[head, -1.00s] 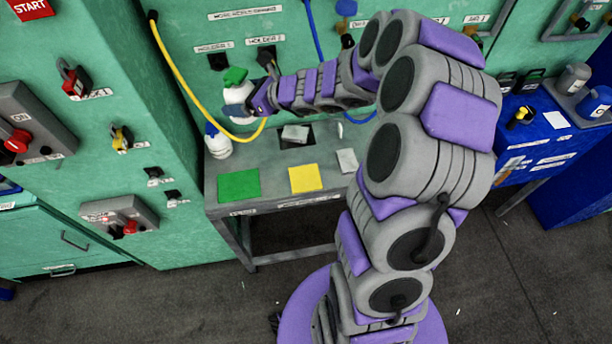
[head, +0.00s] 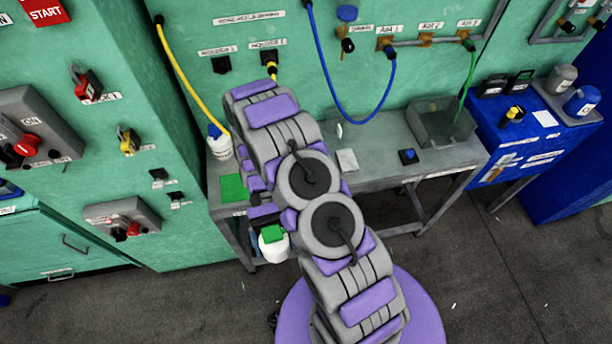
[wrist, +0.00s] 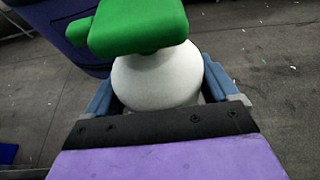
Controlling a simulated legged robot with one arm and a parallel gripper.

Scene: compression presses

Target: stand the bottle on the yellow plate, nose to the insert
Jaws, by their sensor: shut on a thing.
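A white bottle with a green top (head: 273,245) hangs in front of the bench, near its front edge and clear of the bench top. My gripper (wrist: 160,90) is shut on this bottle, its blue fingers on either side of the white body. The green top (wrist: 138,25) leans across the upper part of the wrist view. The yellow plate and the insert cannot be made out now; my arm covers that part of the bench in the head view.
A green plate (head: 233,188) lies at the bench's left. A second white bottle with a blue top (head: 219,143) stands behind it. Yellow (head: 182,78) and blue (head: 345,108) hoses hang by the wall.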

